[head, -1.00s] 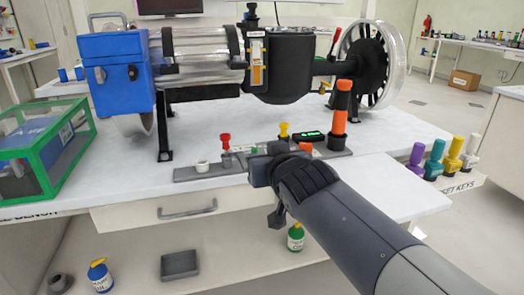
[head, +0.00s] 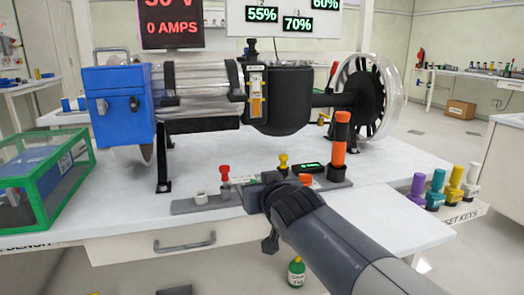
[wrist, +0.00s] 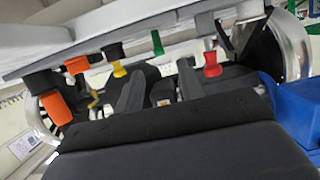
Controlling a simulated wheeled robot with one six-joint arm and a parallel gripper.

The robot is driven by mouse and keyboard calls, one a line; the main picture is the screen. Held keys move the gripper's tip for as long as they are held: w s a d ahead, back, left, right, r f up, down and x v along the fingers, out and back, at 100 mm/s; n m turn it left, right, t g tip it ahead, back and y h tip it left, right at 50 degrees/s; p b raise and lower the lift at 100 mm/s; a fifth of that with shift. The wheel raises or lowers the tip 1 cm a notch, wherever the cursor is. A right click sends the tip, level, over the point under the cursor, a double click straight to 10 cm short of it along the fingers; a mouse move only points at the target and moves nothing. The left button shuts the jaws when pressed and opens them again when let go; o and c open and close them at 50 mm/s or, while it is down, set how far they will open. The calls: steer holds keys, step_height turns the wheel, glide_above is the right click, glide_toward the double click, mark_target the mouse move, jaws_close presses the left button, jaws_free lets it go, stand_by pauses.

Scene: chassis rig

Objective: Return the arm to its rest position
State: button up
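My arm reaches in from the lower right in the head view. Its dark wrist stands in front of the bench's grey control strip (head: 195,205). In the head view the fingertips are hidden behind the wrist. In the wrist view my gripper (wrist: 159,70) shows two dark fingers apart with nothing held between them. Beyond the fingers, in that tilted view, are a red knob (wrist: 212,66), a yellow knob (wrist: 119,70) and an orange handle (wrist: 56,108). The fingers appear apart from these knobs, though the distance is hard to judge.
The bench (head: 110,215) carries a motor rig with a blue box (head: 118,103) and a spoked wheel (head: 370,95). A green-framed case (head: 45,190) stands at the left. An orange handle (head: 340,140) rises right of my wrist. Coloured keys (head: 435,190) stand at the right edge.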

mark_target(253, 180)
steer(key=b+x, duration=0.1)
steer(key=x, duration=0.5)
steer(key=shift+w, duration=0.1)
steer(key=p+v, duration=0.3)
steer(key=v, duration=0.8)
steer(key=x, duration=0.3)
steer(key=b+x, duration=0.1)
steer(key=x, duration=0.7)
steer(key=shift+r+b, duration=0.3)
steer(key=shift+b, duration=0.1)
steer(key=shift+r+p, duration=0.1)
steer(key=shift+p, duration=0.8)
steer(key=p, duration=0.3)
steer(key=g+p, duration=0.1)
steer(key=p, duration=0.2)
steer(key=shift+w+a+r+g, duration=0.1)
steer(key=shift+w+g, duration=0.15)
steer(key=shift+g, duration=0.05)
steer(key=g+p, duration=0.1)
steer(key=p, duration=0.4)
steer(key=w+g+h+p, duration=0.1)
steer(key=p, duration=0.5)
steer(key=g+p, duration=0.1)
steer(key=p, duration=0.4)
steer(key=shift+w+a+r+g, duration=0.2)
steer(key=shift+w+r+g, duration=0.05)
steer(key=shift+r+g, duration=0.05)
